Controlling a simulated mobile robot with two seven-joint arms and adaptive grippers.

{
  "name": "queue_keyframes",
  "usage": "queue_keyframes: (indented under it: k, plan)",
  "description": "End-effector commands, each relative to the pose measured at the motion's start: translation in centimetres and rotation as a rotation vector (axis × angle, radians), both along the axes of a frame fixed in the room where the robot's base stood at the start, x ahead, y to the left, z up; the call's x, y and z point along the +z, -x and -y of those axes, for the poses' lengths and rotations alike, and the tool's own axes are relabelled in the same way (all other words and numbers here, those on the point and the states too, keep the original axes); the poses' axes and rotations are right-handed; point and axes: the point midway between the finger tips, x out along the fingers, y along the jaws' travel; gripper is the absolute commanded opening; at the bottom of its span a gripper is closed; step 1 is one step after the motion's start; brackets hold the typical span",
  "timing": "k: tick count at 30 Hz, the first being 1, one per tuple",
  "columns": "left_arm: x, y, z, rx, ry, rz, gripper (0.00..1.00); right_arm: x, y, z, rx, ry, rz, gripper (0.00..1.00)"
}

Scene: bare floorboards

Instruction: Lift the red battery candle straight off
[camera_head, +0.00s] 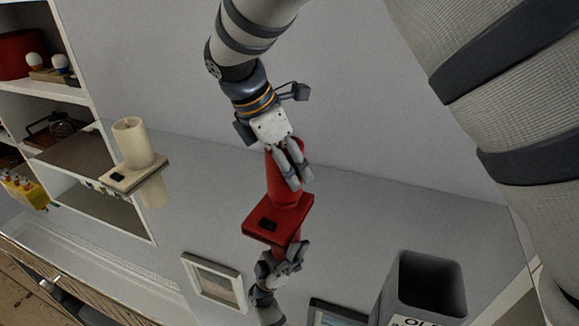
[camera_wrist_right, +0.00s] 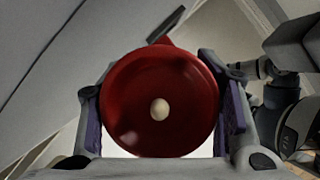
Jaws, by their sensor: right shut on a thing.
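The red battery candle (camera_head: 280,187) is a red pillar on a square red base with a small black switch. My right gripper (camera_head: 290,178) is shut on the pillar above the base. In the right wrist view the candle's round red top (camera_wrist_right: 160,85), with a pale spot in its middle, fills the space between my right gripper's two pads (camera_wrist_right: 165,110). I cannot tell whether the base touches the surface below. A gripper shape under the base looks like a reflection. My left gripper is not in view.
A cream candle (camera_head: 132,142) on a square base stands to the left. A dark open bin (camera_head: 430,285) is at the lower right. Two picture frames (camera_head: 213,281) show low in the middle. White shelves (camera_head: 95,95) with several objects line the left.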

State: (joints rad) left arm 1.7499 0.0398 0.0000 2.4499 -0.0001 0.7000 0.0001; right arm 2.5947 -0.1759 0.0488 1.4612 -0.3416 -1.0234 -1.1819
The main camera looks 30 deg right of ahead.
Motion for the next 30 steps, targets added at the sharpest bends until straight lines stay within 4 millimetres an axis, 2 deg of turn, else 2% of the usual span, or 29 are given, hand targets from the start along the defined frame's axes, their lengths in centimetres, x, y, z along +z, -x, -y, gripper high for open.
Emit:
queue_keyframes:
  k: [1,18,30]
  plan:
    - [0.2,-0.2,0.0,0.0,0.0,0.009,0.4,0.7,0.0,0.0,0.0,-0.001,0.007,0.23]
    - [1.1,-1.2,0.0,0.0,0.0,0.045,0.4,4.4,0.0,0.0,0.0,-0.001,0.007,0.23]
    - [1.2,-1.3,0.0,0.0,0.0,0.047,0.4,4.7,0.0,0.0,0.0,0.0,0.002,0.23]
